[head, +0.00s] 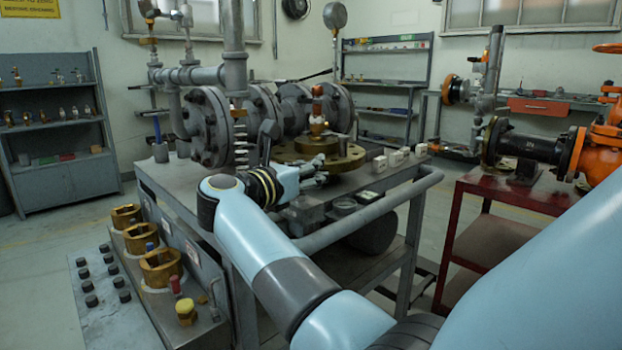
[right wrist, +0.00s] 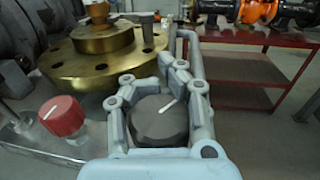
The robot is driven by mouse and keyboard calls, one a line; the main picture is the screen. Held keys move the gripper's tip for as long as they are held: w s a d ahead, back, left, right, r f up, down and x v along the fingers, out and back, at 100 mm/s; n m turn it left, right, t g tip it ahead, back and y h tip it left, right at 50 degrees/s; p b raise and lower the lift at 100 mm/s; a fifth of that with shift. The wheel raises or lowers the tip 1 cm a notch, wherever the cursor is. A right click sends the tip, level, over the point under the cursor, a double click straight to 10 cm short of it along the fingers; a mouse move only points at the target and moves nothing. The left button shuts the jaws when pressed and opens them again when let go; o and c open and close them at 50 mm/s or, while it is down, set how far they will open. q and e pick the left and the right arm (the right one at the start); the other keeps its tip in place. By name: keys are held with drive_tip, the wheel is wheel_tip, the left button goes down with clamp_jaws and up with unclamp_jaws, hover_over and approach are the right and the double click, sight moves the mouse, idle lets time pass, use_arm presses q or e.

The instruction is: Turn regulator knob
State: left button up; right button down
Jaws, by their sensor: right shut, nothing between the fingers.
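My right gripper (head: 318,180) is over the front part of the grey bench, beside the brass flange (head: 315,160). It also shows in the right wrist view (right wrist: 152,86), shut with nothing held. A dark faceted knob (right wrist: 150,128) with a white pointer line shows in the right wrist view, framed by the finger links; I cannot tell whether they touch it. A red knob (right wrist: 62,116) with a pale pointer line stands to its left, clear of the gripper. I cannot make out either knob in the head view, where my wrist and gripper cover that area. My left gripper is out of view.
The brass flange (right wrist: 105,60) is just behind the knobs. Large grey pipe flanges (head: 210,125) stand at the bench's back left. A grey rail (head: 370,210) runs along the bench edge. A red table (head: 510,195) stands to the right, with open floor between.

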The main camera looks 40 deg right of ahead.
drive_tip(key=shift+a+f, duration=0.1)
drive_tip(key=shift+f, duration=0.1)
drive_tip(key=c, duration=1.3)
unclamp_jaws()
drive_tip(key=shift+a, duration=0.15)
drive_tip(key=shift+o, duration=1.3)
drive_tip(key=shift+r, duration=0.1)
wheel_tip(320, 180, up, 10)
